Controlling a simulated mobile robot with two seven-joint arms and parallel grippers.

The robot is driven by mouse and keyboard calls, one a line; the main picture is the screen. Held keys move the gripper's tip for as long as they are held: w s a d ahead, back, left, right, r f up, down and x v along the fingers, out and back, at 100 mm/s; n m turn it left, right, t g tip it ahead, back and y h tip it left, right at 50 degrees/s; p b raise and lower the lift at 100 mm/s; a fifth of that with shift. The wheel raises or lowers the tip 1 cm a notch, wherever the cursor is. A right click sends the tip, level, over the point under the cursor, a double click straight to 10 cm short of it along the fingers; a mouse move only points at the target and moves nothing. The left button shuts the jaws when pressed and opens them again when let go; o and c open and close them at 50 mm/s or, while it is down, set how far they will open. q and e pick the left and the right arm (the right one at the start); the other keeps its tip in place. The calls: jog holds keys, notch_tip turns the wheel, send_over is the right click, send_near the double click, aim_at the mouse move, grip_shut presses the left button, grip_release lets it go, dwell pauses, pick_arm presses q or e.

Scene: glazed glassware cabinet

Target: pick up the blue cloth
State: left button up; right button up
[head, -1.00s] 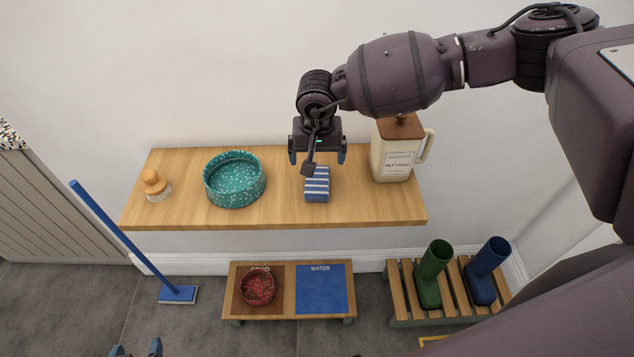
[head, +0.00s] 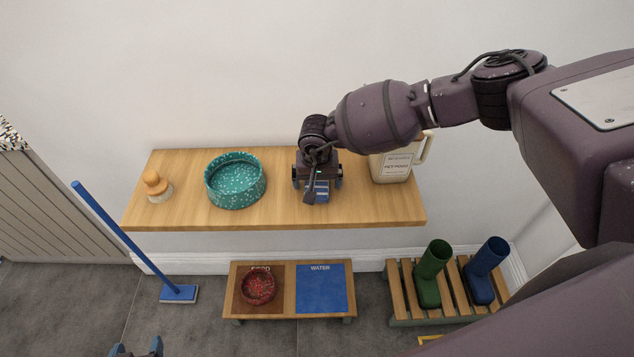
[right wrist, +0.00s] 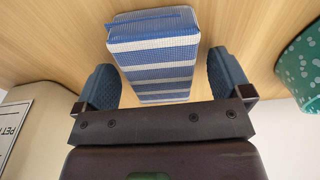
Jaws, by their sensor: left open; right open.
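The blue cloth (head: 321,194), a folded block with blue and white stripes, lies on the wooden shelf. It is mostly hidden under my right gripper (head: 318,182) in the head view. In the right wrist view the cloth (right wrist: 153,58) sits between the two open blue fingers of my right gripper (right wrist: 165,85), with a small gap on each side. My left gripper (head: 136,350) shows only its fingertips at the bottom edge of the head view, open, far from the cloth.
On the shelf (head: 270,215), a teal speckled bowl (head: 235,180) stands left of the cloth and a cream pet food jug (head: 392,166) right of it. A brush (head: 156,186) is at the far left. Below are a feeding stand (head: 290,290) and boots (head: 432,272) on a rack.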

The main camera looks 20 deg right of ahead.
jog(key=shift+f, duration=0.1)
jog(key=c, duration=1)
notch_tip(320, 180, up, 20)
jog(key=shift+b, duration=0.65)
